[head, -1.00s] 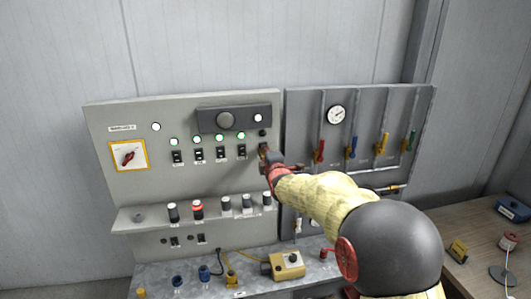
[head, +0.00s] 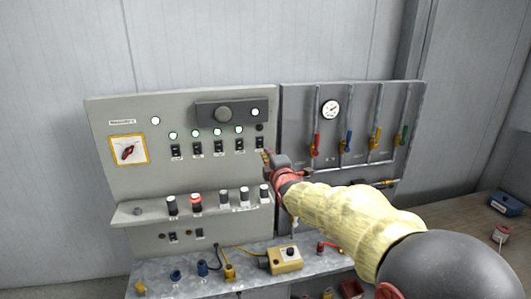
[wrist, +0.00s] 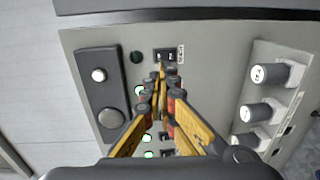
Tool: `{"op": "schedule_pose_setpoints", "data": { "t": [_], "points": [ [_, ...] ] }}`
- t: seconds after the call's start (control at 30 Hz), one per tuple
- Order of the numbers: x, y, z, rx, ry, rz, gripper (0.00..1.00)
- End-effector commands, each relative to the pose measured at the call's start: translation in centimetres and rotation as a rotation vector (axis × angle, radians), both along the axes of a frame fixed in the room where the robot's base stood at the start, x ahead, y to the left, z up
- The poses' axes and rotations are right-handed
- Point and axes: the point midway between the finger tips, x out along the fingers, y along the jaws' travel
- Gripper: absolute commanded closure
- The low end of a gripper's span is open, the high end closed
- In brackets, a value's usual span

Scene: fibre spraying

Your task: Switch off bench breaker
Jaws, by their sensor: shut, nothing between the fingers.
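A row of several black breaker switches (head: 198,149) sits on the grey control panel (head: 120,185), with small labels too blurred to read. The rightmost breaker (head: 259,143) has a dark lamp (head: 260,127) above it; the lamps over the others glow green. My gripper (head: 266,155) is shut and empty, just below that rightmost breaker in the head view. In the wrist view the yellow fingers (wrist: 161,72) point at the same breaker (wrist: 166,56), with the dark lamp (wrist: 136,57) beside it. I cannot tell whether the tips touch it.
A ledge with several knobs (head: 225,200) juts out below the breakers. A red rotary switch (head: 128,151) is at left. A panel with a gauge (head: 331,109) and coloured valves stands at right. A yellow box (head: 285,260) sits on the bench below.

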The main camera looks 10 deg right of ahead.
Motion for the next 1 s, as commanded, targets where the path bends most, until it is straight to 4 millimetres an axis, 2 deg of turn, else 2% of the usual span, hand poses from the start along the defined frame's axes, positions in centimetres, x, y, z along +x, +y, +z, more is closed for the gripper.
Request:
{"op": "schedule_pose_setpoints", "data": {
  "t": [0.1,0.3,0.7,0.83,0.93,0.97,1.0],
  "points": [
    [-1.7,0.0,-0.1,0.0,0.002,0.0,1.0],
    [-3.3,0.0,0.1,0.0,0.002,0.0,1.0],
    [-3.6,0.0,0.1,0.0,0.002,0.0,1.0],
    [-3.6,0.0,-0.1,0.047,0.009,-0.004,1.0],
    [-3.8,-0.1,-2.0,0.171,0.079,-0.023,1.0],
    [-4.1,-0.2,-3.3,0.224,0.12,-0.036,1.0],
    [-4.7,-0.3,-5.7,0.304,0.191,-0.059,1.0]
  ]
}}
